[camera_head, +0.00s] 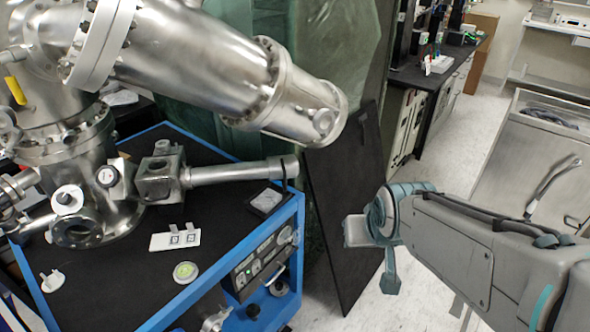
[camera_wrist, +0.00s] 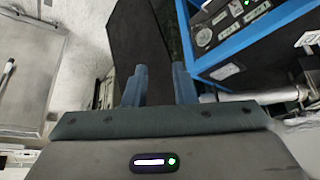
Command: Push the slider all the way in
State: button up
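A metal tube (camera_head: 230,173) runs sideways from the vacuum chamber's cube-shaped fitting. A collar with a dark band (camera_head: 288,168) sits at its right end and looks like the slider; I cannot tell for sure. The tube also shows at the right of the wrist view (camera_wrist: 257,96), partly hidden behind my gripper body. My gripper (camera_head: 385,240) is in the air to the right of the tube's end, apart from it. In the wrist view its two blue-grey fingers (camera_wrist: 159,82) stand apart with nothing between them.
A large steel cylinder (camera_head: 190,65) hangs above the tube. A blue-framed cart (camera_head: 215,285) with a black top carries the chamber. A dark upright panel (camera_head: 345,200) leans beside the cart. Clear floor (camera_head: 490,115) lies behind my arm.

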jog(key=w+a+f+n+t+y+b, duration=0.1)
jog(key=w+a+f+t+b, duration=0.2)
jog(key=w+f+b, duration=0.15)
jog(key=w+a+f+t+y+b, duration=0.1)
jog(key=w+a+f+t+b, duration=0.15)
jog(key=w, duration=0.25)
jog(key=n+t+y+b, duration=0.2)
jog(key=t+y+b, duration=0.1)
jog(key=t+b, duration=0.35)
send_near(285, 188)
jog(key=shift+g, duration=0.4)
jog(key=x, duration=0.3)
jog(key=r+x, duration=0.1)
jog(key=x, duration=0.3)
jog(key=r+x, duration=0.1)
jog(key=x, duration=0.2)
jog(key=shift+w+d+r+b, duration=0.1)
jog(key=shift+w+r+b, duration=0.15)
jog(key=shift+b, duration=0.15)
grip_shut()
